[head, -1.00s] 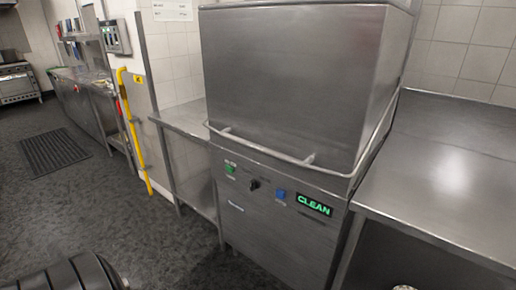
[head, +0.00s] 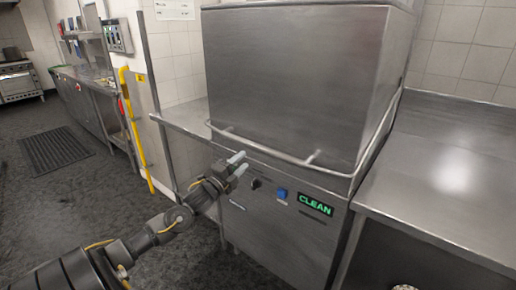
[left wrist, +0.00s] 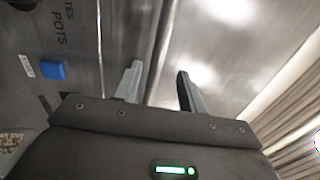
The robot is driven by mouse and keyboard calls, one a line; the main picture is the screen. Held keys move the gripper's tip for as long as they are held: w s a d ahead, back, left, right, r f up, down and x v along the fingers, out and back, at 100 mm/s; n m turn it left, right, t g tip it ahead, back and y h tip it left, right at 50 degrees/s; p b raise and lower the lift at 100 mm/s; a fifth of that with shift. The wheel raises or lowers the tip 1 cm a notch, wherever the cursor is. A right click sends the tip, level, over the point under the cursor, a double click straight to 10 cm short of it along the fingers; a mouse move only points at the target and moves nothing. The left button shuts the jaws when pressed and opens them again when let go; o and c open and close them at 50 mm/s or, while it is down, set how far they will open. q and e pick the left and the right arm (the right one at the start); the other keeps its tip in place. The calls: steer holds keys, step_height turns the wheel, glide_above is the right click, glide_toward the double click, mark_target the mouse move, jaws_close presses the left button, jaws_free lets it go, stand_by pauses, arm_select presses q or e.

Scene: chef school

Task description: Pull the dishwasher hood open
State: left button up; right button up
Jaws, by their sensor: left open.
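The dishwasher hood (head: 300,80) is a large steel box, down over the machine's front panel (head: 270,225). Its handle (head: 275,152) is a thin steel bar across the hood's lower front. My left gripper (head: 239,163) is open and empty, just in front of and below the left part of this bar. In the left wrist view its two fingers (left wrist: 159,74) are apart, and the handle bar (left wrist: 160,45) runs lengthwise in the gap seen between them. I cannot tell whether the bar is inside the jaws. My right gripper is not in view.
A steel counter (head: 450,170) adjoins the machine on the right. A narrower steel table (head: 183,117) stands on its left, next to a post and a yellow pole (head: 137,130). A lit CLEAN display (head: 315,205) and a blue button (head: 281,193) are on the panel.

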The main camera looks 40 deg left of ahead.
mark_target(258, 147)
arm_select(q)
steer(key=w, duration=0.3)
steer(key=w+r+p, duration=0.1)
steer(key=w, duration=0.2)
steer(key=w+r, duration=0.1)
steer(key=w, duration=0.2)
steer(key=shift+w+a+p, duration=0.1)
steer(key=shift+w+p, duration=0.15)
steer(key=shift+p, duration=0.05)
steer(key=shift+w, duration=0.2)
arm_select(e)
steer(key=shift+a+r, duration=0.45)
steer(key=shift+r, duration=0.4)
arm_select(q)
jaws_close()
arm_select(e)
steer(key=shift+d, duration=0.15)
